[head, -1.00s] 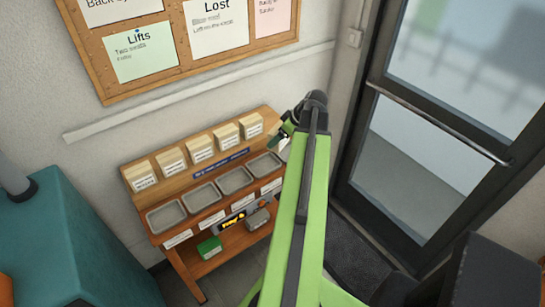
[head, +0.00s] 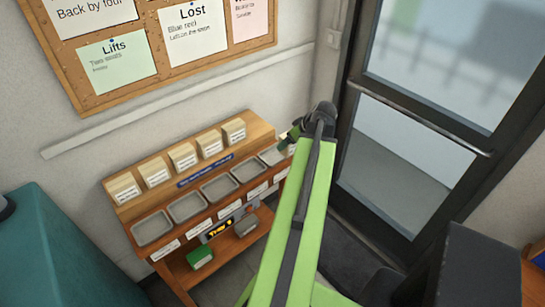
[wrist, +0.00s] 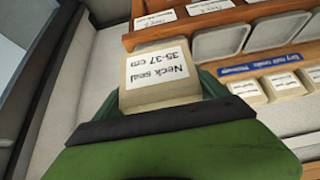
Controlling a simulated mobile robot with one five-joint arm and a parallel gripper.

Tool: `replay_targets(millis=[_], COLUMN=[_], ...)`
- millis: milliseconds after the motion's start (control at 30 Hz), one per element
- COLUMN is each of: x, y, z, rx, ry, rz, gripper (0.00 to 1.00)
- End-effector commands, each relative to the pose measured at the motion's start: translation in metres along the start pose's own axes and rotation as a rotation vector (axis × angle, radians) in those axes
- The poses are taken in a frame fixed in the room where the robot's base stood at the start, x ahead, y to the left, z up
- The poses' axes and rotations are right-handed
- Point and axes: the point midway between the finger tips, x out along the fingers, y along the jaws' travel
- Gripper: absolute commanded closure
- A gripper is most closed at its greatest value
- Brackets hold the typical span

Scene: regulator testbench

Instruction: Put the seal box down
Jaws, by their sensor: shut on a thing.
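The seal box (wrist: 158,68) is a small cream box with a white label reading "Neck seal 35-37 cm". In the wrist view my gripper (wrist: 160,92) is shut on it, with a dark green finger at each side. The box is held in the air, apart from the wooden rack (wrist: 235,20). In the head view my gripper (head: 291,136) is at the rack's right end, near the glass door. The held box cannot be made out clearly there.
Several similar boxes (head: 182,157) stand along the rack's upper ledge. Grey trays (head: 186,207) sit in a row in front. A green box (head: 200,257) and a grey item (head: 246,225) are on the lower shelf. A teal cabinet (head: 60,250) stands left, a glass door (head: 420,130) right.

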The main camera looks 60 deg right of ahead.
Motion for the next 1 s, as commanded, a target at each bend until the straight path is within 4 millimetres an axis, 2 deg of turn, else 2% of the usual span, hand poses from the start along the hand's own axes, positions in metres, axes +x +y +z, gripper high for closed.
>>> replay_targets(millis=[33, 100, 300, 400, 567, 667, 833, 1000], x=[0.025, 0.045, 0.09, 0.098, 0.099, 0.107, 0.132, 0.132], y=[0.001, -0.001, -0.005, -0.006, -0.007, -0.007, -0.007, -0.007], z=[-0.004, -0.014, -0.038, -0.044, -0.047, -0.041, -0.025, -0.025], rx=[-0.004, -0.005, -0.003, -0.001, -0.001, 0.0, 0.0, 0.0], ry=[0.0, 0.0, 0.0, 0.0, 0.0, 0.0, 0.0, 0.0], rz=[-0.002, -0.002, -0.001, 0.0, 0.001, 0.001, 0.001, 0.001], gripper=[0.61, 0.61, 0.61, 0.61, 0.61, 0.61, 0.61, 0.61])
